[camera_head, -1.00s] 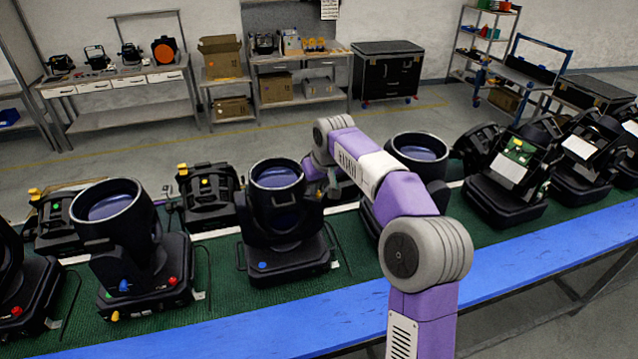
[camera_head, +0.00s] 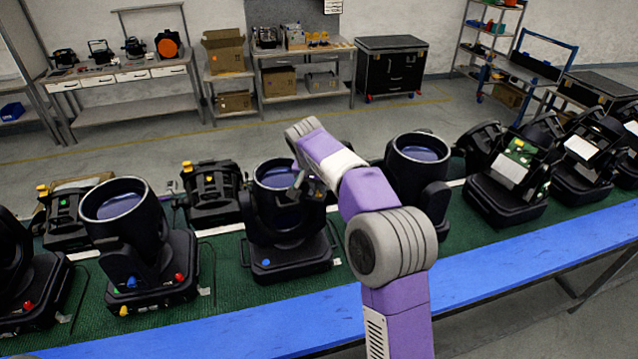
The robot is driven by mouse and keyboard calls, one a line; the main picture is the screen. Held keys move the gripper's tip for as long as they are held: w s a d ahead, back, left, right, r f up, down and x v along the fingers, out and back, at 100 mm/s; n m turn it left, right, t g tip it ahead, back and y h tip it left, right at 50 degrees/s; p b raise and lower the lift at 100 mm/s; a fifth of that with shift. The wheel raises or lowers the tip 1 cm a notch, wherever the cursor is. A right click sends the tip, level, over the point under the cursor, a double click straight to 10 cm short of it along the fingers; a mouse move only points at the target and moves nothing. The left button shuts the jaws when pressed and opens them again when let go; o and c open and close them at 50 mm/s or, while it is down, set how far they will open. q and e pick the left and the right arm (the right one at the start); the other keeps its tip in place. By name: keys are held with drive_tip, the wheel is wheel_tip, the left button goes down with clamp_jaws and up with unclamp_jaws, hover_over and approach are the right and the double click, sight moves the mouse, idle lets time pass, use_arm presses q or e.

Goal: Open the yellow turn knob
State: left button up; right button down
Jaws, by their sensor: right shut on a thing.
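My right gripper (camera_head: 299,187) is at the middle black par can (camera_head: 283,258), in front of its blue lens and rim at the upper right. It is shut on part of that can's head, though the fingertips are small and the exact hold is unclear. This can stands upright with a blue knob (camera_head: 266,262) on its base; no yellow knob shows on it. The par can to the left (camera_head: 150,262) has a yellow knob (camera_head: 123,311), a blue one and a red one on its base.
More par cans stand along the green mat (camera_head: 225,290), including two behind with yellow knobs (camera_head: 187,167). A blue strip (camera_head: 515,245) edges the bench front. Open floor lies behind, then workbenches and a black case (camera_head: 390,68).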

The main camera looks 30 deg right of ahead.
drive_tip(key=shift+f, duration=0.15)
idle(0.4)
drive_tip(key=c, duration=1.2)
unclamp_jaws()
drive_tip(key=shift+v, duration=3.9)
drive_tip(key=shift+w, duration=0.1)
